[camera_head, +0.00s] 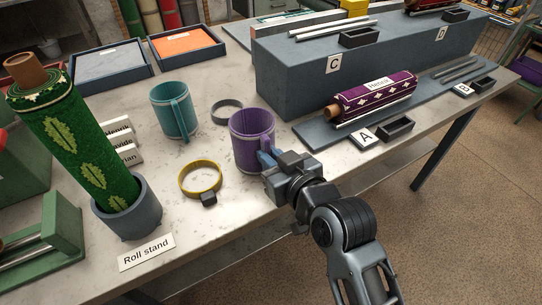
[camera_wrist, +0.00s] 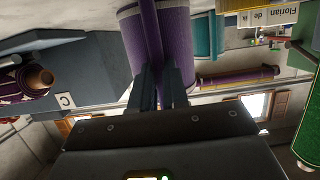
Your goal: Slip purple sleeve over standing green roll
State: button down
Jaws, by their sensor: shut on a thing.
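The purple sleeve (camera_head: 239,146) is an open-topped, upright tube with a handle-like strip on its side. It is near the middle of the bench in the head view, and I cannot tell whether it touches the top. My gripper (camera_head: 266,160) is shut on the strip at its right side. In the wrist view the purple strip runs between the fingers (camera_wrist: 160,85), with the sleeve (camera_wrist: 129,31) beyond. The green roll (camera_head: 75,140), with pale leaf patterns and a brown core end, stands leaning left in the grey roll stand (camera_head: 130,213). Its lower part is hidden.
A teal sleeve (camera_head: 167,113) stands behind and left of the purple one. A yellow ring (camera_head: 183,187) lies between purple sleeve and stand; a dark ring (camera_head: 219,112) lies behind. A patterned purple roll (camera_head: 375,96) rests at right before a blue-grey block (camera_head: 300,82). Trays stand back left.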

jog(key=shift+r, duration=0.15)
notch_tip(320, 180, up, 5)
jog(key=p, duration=0.4)
dwell(1.9)
